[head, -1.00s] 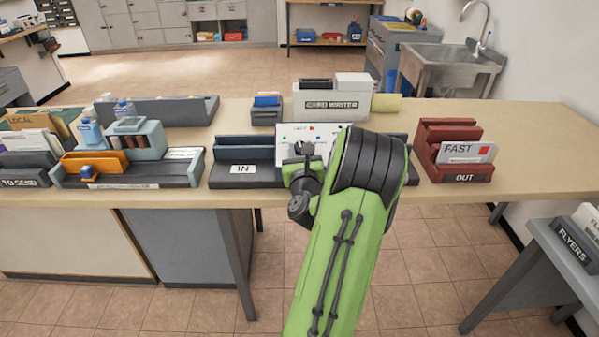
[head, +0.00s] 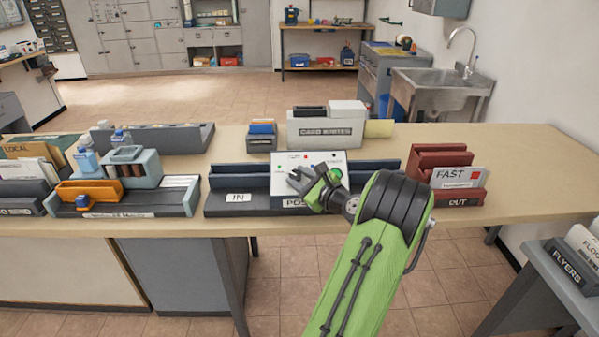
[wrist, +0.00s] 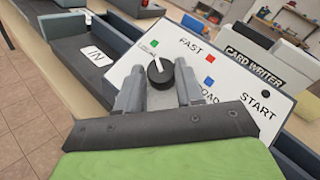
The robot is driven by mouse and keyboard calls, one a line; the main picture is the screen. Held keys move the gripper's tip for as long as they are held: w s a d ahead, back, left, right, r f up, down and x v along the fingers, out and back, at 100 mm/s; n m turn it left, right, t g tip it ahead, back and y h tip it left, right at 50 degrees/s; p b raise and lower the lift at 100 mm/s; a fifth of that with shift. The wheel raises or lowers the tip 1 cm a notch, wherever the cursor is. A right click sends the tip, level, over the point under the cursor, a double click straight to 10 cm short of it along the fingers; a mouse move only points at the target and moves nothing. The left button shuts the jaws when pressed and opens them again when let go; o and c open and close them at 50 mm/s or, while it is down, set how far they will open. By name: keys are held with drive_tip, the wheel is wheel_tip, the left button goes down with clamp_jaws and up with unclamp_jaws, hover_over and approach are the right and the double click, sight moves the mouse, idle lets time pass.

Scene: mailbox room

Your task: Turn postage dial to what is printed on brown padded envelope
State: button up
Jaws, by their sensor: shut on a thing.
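The postage dial is a round black knob (wrist: 160,72) with a white pointer, on a tilted white panel (head: 310,161). In the wrist view the pointer leans up-left toward a green mark (wrist: 154,43). Red (wrist: 210,58) and blue (wrist: 209,83) marks sit to its right, with FAST printed near the red one. My gripper (wrist: 160,82) is shut on the knob, a finger on each side; the head view shows it over the panel (head: 318,187). A brownish piece marked LOCAL (head: 17,147) stands at far left; I cannot tell if it is the padded envelope.
The dark IN tray (head: 238,180) is left of the panel and the red OUT rack (head: 440,160) right. The white card writer box (head: 326,130) stands behind. An organiser (head: 175,197) sits further left. The table's right end is clear.

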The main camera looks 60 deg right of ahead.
drive_tip(key=shift+n+y, duration=0.3)
drive_tip(key=o, duration=1)
drive_tip(key=shift+o, duration=0.2)
drive_tip(key=p+v, duration=0.3)
drive_tip(key=v, duration=1.2)
drive_tip(key=shift+s, duration=0.4)
drive_tip(key=shift+w+a, duration=0.1)
drive_tip(key=shift+a, duration=0.05)
